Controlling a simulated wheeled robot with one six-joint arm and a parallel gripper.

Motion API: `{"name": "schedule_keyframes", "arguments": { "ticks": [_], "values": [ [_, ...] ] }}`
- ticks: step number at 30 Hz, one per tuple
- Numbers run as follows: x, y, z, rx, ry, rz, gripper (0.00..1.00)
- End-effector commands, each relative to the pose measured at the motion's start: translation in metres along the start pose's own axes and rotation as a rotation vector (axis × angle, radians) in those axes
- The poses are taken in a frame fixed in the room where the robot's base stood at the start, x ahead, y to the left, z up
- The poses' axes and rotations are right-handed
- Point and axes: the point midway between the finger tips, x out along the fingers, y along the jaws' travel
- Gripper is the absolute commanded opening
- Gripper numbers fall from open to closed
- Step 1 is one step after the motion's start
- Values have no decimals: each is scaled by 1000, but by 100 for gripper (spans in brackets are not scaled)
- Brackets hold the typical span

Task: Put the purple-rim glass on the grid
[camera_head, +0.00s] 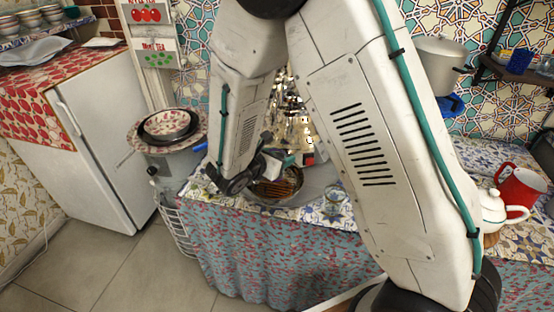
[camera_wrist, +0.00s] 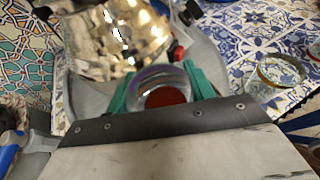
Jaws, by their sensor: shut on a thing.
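The purple-rim glass (camera_wrist: 152,73) is between the teal fingers of my gripper (camera_wrist: 163,84) in the wrist view, with a red patch showing in or through it. My gripper is shut on it, in front of the shiny samovar (camera_wrist: 112,40). In the head view my gripper (camera_head: 289,160) is small and partly blocked by my arm, and I cannot make out the glass there. A brown slatted grid (camera_head: 280,188) lies in a round metal basin (camera_head: 258,200) at the counter's front, just below my gripper. I cannot make out the grid in the wrist view.
Another glass (camera_head: 336,195) stands on the tiled counter right of the basin; it also shows in the wrist view (camera_wrist: 281,72). The samovar (camera_head: 294,125) stands behind my gripper. A white teapot (camera_head: 492,210) and red jug (camera_head: 520,190) are at the right.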

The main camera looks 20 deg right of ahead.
Motion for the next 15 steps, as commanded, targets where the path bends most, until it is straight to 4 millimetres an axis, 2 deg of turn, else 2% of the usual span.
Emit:
{"name": "schedule_keyframes", "arguments": {
  "ticks": [4,14,15],
  "values": [
    [7,0,-16,-2,0,0,26],
    [8,0,-18,-1,0,1,26],
    [8,0,-19,-1,0,1,56]
  ]
}}
